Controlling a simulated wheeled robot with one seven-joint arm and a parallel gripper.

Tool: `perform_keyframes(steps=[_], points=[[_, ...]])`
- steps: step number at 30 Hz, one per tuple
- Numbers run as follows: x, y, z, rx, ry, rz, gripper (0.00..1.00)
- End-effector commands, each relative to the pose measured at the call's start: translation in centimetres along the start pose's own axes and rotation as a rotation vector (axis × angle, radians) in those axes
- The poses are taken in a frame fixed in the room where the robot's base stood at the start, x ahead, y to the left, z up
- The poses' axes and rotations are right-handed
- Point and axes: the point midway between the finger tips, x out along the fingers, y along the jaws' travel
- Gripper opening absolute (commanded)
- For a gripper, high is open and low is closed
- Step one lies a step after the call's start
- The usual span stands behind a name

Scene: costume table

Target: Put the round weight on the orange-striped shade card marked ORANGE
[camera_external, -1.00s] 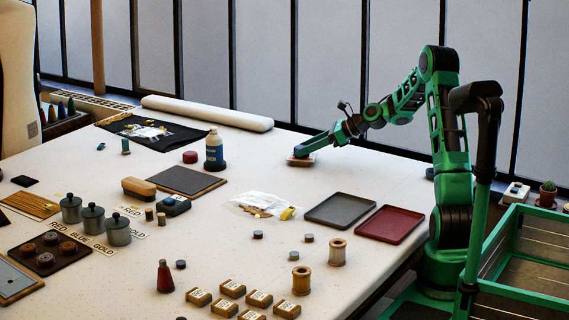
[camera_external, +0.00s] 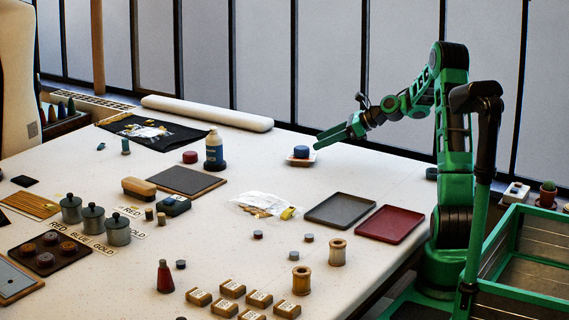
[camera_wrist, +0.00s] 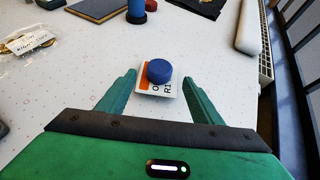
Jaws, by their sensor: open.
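A round blue weight (camera_external: 301,151) sits on a small white card (camera_external: 291,159) on the far right part of the table. In the wrist view the blue weight (camera_wrist: 159,71) rests on the card (camera_wrist: 143,87), which has an orange patch and partly covered letters starting with O and R. My gripper (camera_external: 322,142) is open and just to the right of the weight, apart from it.
A grey tray (camera_external: 340,224) and a red tray (camera_external: 391,238) lie nearer the front right. The table around the card is clear.

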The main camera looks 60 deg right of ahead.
Motion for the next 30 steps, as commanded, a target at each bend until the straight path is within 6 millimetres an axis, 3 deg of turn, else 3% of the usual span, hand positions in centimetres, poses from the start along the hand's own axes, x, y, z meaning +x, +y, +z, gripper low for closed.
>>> perform_keyframes(steps=[6,12,24,30], points=[[-3.8,-0.1,0.0,0.0,0.0,-0.001,0.6],[-5.4,0.0,0.0,0.001,0.0,0.0,0.6],[-5.6,0.0,0.0,0.0,0.0,0.002,0.6],[-4.2,0.1,0.0,0.0,-0.001,0.003,0.6]])
